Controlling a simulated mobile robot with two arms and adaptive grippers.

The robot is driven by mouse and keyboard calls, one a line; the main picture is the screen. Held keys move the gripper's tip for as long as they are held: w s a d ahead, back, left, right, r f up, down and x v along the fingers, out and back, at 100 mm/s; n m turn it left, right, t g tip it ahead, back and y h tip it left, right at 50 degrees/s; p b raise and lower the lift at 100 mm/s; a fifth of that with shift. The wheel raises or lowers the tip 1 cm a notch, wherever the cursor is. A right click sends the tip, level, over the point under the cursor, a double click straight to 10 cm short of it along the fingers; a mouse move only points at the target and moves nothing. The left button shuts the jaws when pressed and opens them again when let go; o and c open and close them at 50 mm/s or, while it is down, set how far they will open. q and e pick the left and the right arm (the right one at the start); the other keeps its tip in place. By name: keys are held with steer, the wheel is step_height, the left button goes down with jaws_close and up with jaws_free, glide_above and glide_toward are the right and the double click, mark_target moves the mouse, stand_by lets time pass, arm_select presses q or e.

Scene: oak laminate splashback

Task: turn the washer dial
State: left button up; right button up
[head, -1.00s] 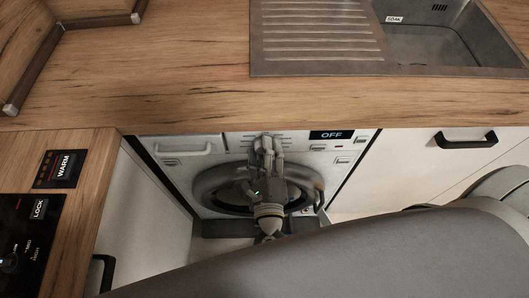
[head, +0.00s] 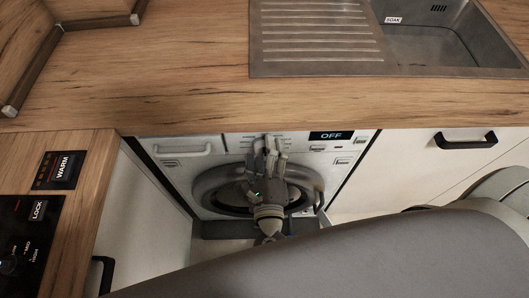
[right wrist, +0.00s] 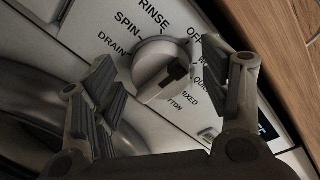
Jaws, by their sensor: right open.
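The washer (head: 205,150) is a white front-loader under the counter, with a dark round door. Its dial (right wrist: 150,62) is a silver knob with a black mark on the right part of its face. Labels such as DRAIN, SPIN, RINSE and OFF ring it. My right gripper (head: 268,142) is in front of the control panel and hides the dial in the head view. In the right wrist view my right gripper (right wrist: 164,75) is open, one finger on each side of the dial, with gaps between. The washer's display (head: 331,135) reads OFF. My left gripper is not in view.
The wooden counter (head: 190,95) overhangs just above the washer panel. A steel sink (head: 425,45) is set in it at the right. A hob (head: 20,240) is at the left. A cabinet with a black handle (head: 466,140) stands right of the washer.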

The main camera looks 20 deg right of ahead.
steer(key=shift+s, duration=0.1)
steer(key=f+v, duration=0.1)
steer(key=v, duration=1)
steer(key=shift+s+a+r, duration=0.15)
steer(key=shift+s+r, duration=0.25)
steer(key=shift+r, duration=0.05)
